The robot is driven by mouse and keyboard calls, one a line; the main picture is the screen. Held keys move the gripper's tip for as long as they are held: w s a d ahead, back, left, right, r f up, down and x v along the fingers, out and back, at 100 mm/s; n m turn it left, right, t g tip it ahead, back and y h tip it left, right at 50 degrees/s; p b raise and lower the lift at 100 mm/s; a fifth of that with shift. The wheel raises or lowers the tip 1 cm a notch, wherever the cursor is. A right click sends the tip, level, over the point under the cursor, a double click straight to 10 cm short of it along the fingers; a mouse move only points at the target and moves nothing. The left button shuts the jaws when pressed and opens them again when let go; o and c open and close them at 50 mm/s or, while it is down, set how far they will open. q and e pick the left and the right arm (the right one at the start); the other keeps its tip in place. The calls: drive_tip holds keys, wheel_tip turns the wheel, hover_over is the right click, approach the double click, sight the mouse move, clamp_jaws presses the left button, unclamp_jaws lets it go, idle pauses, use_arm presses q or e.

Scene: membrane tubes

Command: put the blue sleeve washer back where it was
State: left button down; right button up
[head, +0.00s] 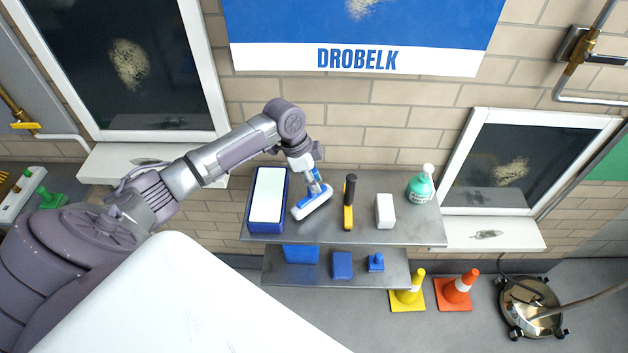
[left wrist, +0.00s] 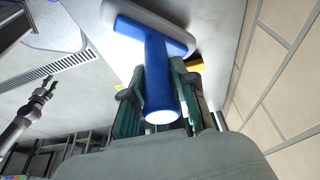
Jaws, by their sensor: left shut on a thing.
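The blue sleeve washer has a blue T-shaped handle and a white sleeve (head: 312,203). In the head view it is at the upper steel shelf (head: 400,233), between a blue-rimmed tray and a yellow and black tool. My left gripper (head: 313,183) is shut on its handle from above. In the left wrist view the blue handle (left wrist: 157,75) points towards the camera between the fingers (left wrist: 155,95), and the sleeve lies beyond. I cannot tell whether the sleeve touches the shelf. A small gripper, seemingly my right one (left wrist: 45,88), shows far off at the left.
The blue tray with a white inside (head: 252,205) stands left of the washer. The yellow and black tool (head: 348,215), a white block (head: 385,211) and a green bottle (head: 420,188) stand to the right. Blue items (head: 342,265) sit on the lower shelf. Cones (head: 457,290) stand on the floor.

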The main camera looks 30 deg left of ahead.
use_arm(q)
drive_tip(key=shift+s+f, duration=0.1)
drive_tip(key=shift+f, duration=0.45)
drive_tip(key=c, duration=1.2)
unclamp_jaws()
drive_tip(key=shift+o, duration=1.3)
drive_tip(key=shift+a+r, duration=0.15)
drive_tip(key=shift+r, duration=0.25)
drive_tip(key=b+v, duration=0.1)
drive_tip(key=v, duration=1)
drive_tip(key=shift+s+r+b, duration=0.1)
drive_tip(key=shift+b, duration=0.25)
use_arm(e)
drive_tip(key=shift+w+d+f, duration=0.15)
drive_tip(key=shift+w+f, duration=0.35)
drive_tip(key=shift+f, duration=0.2)
